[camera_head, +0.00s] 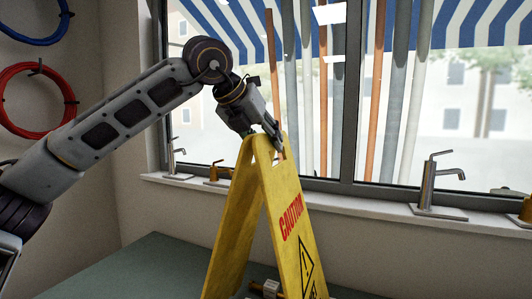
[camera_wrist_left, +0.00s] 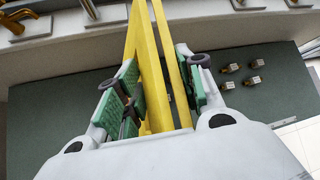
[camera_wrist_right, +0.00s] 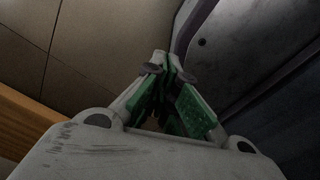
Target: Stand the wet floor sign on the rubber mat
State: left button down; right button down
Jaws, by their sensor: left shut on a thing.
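In the left wrist view, the sign (camera_wrist_left: 148,60) runs between the green finger pads. My right gripper (camera_wrist_right: 166,70) shows only in its own wrist view, with its fingers together and nothing visible between them. A flat grey-green surface (camera_head: 150,262) lies below; I cannot tell whether it is the rubber mat.
A window sill behind the sign bears a tall tap (camera_head: 432,185), a smaller tap (camera_head: 175,160) and brass fittings. Several small brass fittings (camera_wrist_left: 254,80) lie on the grey-green surface. Red hose (camera_head: 36,98) and blue hose (camera_head: 35,35) hang on the left wall.

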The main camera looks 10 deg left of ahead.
pick_arm(q)
notch_tip(320, 180, up, 5)
jog(key=shift+r, duration=1.35)
pick_arm(e)
jog(key=shift+s+d, duration=0.2)
jog(key=shift+s, duration=0.45)
jog(key=shift+w, duration=0.1)
pick_arm(q)
jog(key=shift+s, duration=0.1)
pick_arm(e)
jog(key=shift+w+a+r, duration=0.1)
jog(key=shift+w+a, duration=0.2)
jog(key=shift+w, duration=0.5)
